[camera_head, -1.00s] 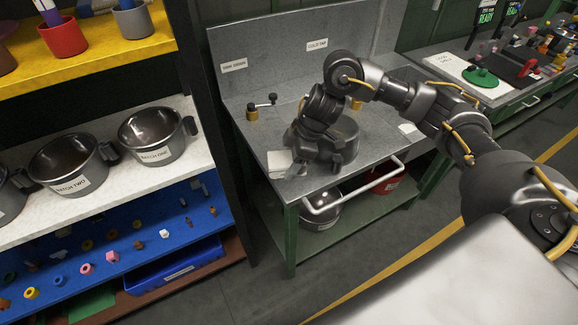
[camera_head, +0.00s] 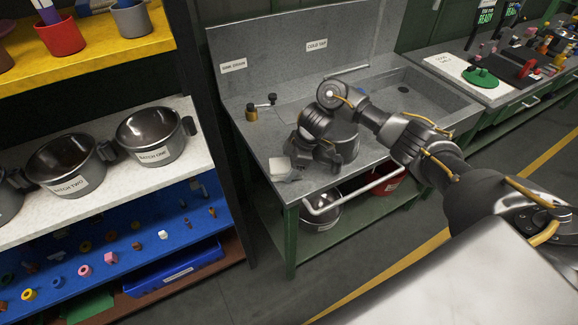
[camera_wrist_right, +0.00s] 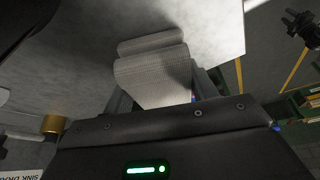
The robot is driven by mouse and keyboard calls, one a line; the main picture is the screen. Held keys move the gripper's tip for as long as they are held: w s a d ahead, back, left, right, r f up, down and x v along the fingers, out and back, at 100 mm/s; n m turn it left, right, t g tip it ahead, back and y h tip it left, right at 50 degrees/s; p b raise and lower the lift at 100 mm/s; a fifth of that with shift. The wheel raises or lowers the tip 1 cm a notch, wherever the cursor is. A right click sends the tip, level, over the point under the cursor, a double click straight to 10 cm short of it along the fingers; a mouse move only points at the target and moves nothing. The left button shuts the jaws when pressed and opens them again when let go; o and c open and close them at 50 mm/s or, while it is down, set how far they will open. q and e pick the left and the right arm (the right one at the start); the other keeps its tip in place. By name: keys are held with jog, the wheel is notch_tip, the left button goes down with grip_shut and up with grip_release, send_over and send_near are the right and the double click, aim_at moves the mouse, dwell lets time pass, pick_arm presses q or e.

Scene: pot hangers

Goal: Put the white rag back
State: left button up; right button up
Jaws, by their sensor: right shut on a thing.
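The white rag (camera_head: 281,169) is at the front left corner of the grey sink counter (camera_head: 262,140). In the right wrist view the folded, woven rag (camera_wrist_right: 153,72) sits between the fingers of my right gripper (camera_wrist_right: 152,100). My right gripper (camera_head: 297,164) is shut on the rag and points left, low at the counter. I cannot tell whether the rag touches the counter. My left gripper is not in view.
A brass tap (camera_head: 251,113) is at the back left. A shelf rack with labelled pots (camera_head: 153,137) stands left of the counter. A rail (camera_head: 352,190) runs along the counter's front.

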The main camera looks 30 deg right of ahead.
jog(key=shift+f, duration=0.15)
jog(key=o, duration=1.2)
jog(key=shift+r, duration=0.3)
jog(key=v, duration=1.1)
jog(key=shift+s+d+r, duration=0.1)
jog(key=shift+s+r, duration=0.05)
jog(key=shift+r, duration=0.25)
